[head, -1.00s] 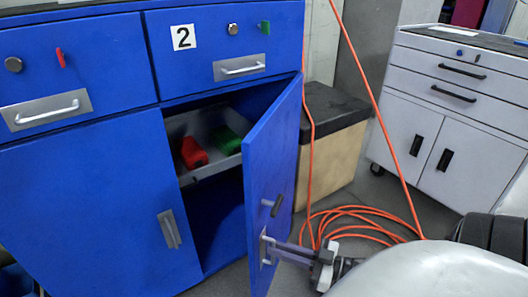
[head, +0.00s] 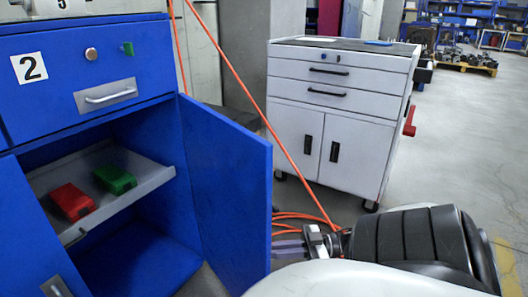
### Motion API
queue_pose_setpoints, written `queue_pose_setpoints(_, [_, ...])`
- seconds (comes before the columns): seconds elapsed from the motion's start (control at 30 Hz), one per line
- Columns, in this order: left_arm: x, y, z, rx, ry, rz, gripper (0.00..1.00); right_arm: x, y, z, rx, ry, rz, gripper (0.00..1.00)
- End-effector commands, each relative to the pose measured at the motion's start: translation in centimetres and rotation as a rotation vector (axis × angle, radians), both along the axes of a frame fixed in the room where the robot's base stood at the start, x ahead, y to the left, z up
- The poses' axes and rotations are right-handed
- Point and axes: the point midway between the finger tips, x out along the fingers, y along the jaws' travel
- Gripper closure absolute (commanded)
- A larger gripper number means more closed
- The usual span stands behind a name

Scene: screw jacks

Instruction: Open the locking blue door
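The blue door (head: 232,190) of the cabinet stands wide open, its inner face toward me. Its outer face with the handle is hidden. My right gripper (head: 280,245) is at the door's free edge on the outer side, low in the view. Its fingers reach toward the hidden outer face and their tips are partly covered by the door, so I cannot tell whether they hold the handle. My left gripper is not in view. Inside the cabinet, a grey shelf (head: 130,203) bears a red item (head: 72,202) and a green item (head: 115,180).
A blue drawer (head: 60,75) marked 2 sits above the opening. Another blue door (head: 25,240) is at the left. A grey-white tool cabinet (head: 335,125) stands behind. An orange hose (head: 265,115) hangs down to coils on the floor. Open floor (head: 475,150) lies to the right.

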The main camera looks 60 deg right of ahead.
Motion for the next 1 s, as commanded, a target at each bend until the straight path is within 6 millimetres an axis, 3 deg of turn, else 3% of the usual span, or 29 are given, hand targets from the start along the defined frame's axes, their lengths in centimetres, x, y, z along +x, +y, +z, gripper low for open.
queue_pose_setpoints(0.03, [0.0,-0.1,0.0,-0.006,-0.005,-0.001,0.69,1.4,-1.7,0.7,-0.011,-0.02,-0.029,1.0])
queue_pose_setpoints(0.3, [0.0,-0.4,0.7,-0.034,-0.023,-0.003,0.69,1.1,-3.1,0.8,-0.009,-0.022,0.025,1.0])
queue_pose_setpoints(1.0, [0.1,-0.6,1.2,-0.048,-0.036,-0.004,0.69,1.0,-3.9,1.0,-0.005,-0.024,0.066,1.0])
